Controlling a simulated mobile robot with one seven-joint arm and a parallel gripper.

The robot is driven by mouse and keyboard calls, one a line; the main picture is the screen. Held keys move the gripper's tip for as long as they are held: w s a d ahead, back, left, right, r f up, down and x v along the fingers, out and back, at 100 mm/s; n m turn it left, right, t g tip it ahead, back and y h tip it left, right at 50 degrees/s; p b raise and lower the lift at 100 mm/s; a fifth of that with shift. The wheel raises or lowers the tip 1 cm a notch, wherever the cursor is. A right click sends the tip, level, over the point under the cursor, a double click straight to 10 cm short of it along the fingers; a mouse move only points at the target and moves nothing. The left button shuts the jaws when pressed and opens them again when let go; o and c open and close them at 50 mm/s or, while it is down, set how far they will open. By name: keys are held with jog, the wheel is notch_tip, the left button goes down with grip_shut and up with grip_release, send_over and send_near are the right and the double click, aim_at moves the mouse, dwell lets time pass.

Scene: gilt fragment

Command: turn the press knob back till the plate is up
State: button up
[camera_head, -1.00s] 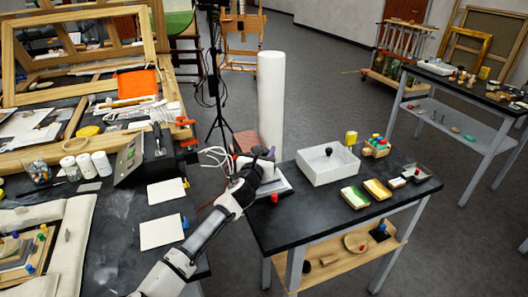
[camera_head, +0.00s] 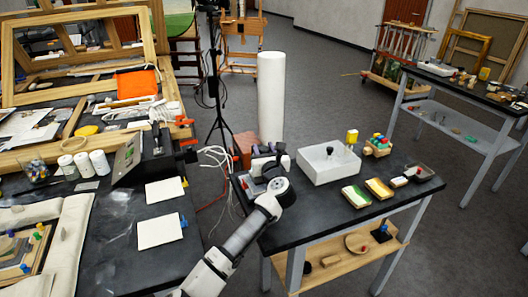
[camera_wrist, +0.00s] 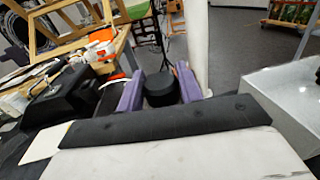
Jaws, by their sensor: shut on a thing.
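The press knob is a dark, short cylinder (camera_wrist: 160,89), seen between my fingers in the wrist view. My gripper (camera_wrist: 159,86) has two purple fingers, one on each side of the knob, and is shut on it. In the head view my gripper (camera_head: 268,150) is at the far left corner of the black-topped table. My gripper and wrist cover most of the press there. The plate is not clearly visible, so I cannot tell its height.
The black table (camera_head: 330,212) also holds a white open box (camera_head: 327,166), sponges (camera_head: 355,196) and a small coloured-peg block (camera_head: 378,148). A tall white roll (camera_head: 270,100) stands behind. A cluttered workbench (camera_head: 108,222) lies left across a gap. A reddish-brown box (camera_head: 241,145) is beside my gripper.

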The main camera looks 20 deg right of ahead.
jog(key=n+y, duration=0.2)
jog(key=y, duration=0.1)
jog(key=n+y, duration=0.2)
jog(key=y, duration=0.2)
jog(key=shift+d+n+p, duration=0.2)
jog(key=shift+n+p, duration=0.1)
jog(key=n+g+y, duration=0.2)
jog(key=y, duration=0.2)
jog(key=shift+n, duration=0.4)
jog(key=n+g+y+b, duration=0.1)
jog(key=n+g+y, duration=0.1)
jog(key=y, duration=0.1)
jog(key=shift+f, duration=0.15)
jog(key=shift+a+n+g+y+b, duration=0.15)
jog(key=shift+n+g+y+b, duration=1.15)
jog(key=shift+g+b, duration=0.2)
jog(key=shift+n+g+y+b, duration=0.3)
jog(key=shift+n+g+b, duration=0.1)
jog(key=shift+g, duration=0.1)
jog(key=o, duration=1)
jog(key=shift+a, duration=0.1)
